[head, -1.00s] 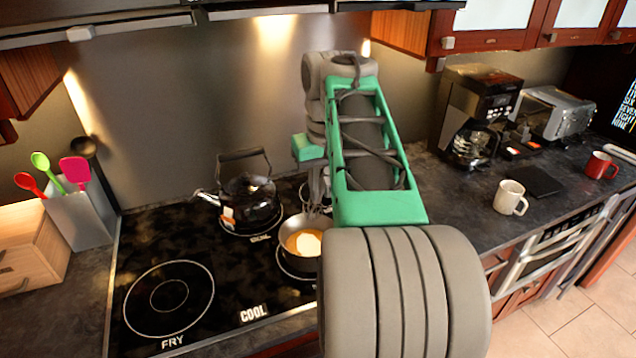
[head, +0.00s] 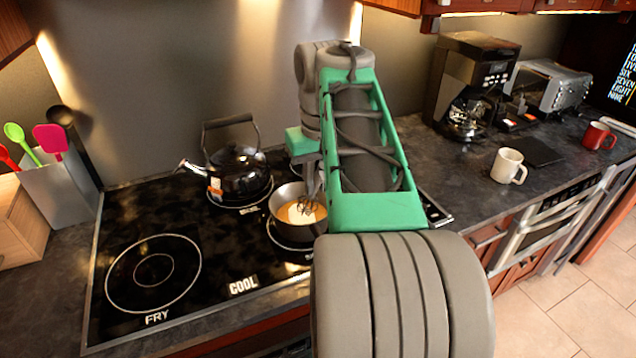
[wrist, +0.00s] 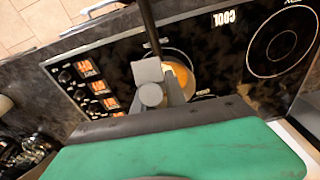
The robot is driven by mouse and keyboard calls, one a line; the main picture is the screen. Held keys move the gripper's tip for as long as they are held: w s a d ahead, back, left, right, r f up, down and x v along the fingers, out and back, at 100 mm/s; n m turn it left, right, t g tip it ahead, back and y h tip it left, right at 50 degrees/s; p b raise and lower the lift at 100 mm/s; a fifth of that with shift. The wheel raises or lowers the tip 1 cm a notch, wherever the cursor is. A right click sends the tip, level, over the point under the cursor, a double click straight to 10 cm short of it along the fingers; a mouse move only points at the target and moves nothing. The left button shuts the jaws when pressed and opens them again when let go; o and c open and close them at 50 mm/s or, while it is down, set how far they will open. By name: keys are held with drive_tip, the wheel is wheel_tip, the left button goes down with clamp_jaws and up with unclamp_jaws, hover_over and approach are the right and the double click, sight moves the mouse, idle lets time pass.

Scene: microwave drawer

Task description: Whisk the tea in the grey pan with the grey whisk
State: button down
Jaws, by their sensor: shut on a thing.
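The grey pan (head: 281,203) sits on the stove's right side with orange-brown tea (head: 291,214) in it, a pale patch on its surface. The wire loops of the grey whisk (head: 306,206) are down at the tea inside the pan. My gripper (head: 312,161) is above the pan, shut on the whisk; my arm hides part of it. In the wrist view my gripper (wrist: 170,80) is over the pan (wrist: 188,62), with orange tea partly visible beside the fingers. The whisk's loops are hidden there.
A black kettle (head: 238,172) stands just left of the pan. A utensil holder (head: 60,190) is at far left. A white mug (head: 508,166), coffee maker (head: 474,90) and red mug (head: 598,136) stand on the right counter. The stove's front left is clear.

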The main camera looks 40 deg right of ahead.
drive_tip(key=shift+w+d+f+b, duration=0.1)
drive_tip(key=shift+w+f+b, duration=0.3)
drive_tip(key=shift+f+b, duration=0.3)
drive_tip(key=shift+w+d+f+b, duration=0.15)
drive_tip(key=shift+w+f+b, duration=0.3)
drive_tip(key=shift+f, duration=0.45)
drive_tip(key=shift+w+d+f+b, duration=0.1)
drive_tip(key=shift+w+f+b, duration=0.3)
drive_tip(key=shift+f+b, duration=0.3)
drive_tip(key=shift+d, duration=0.1)
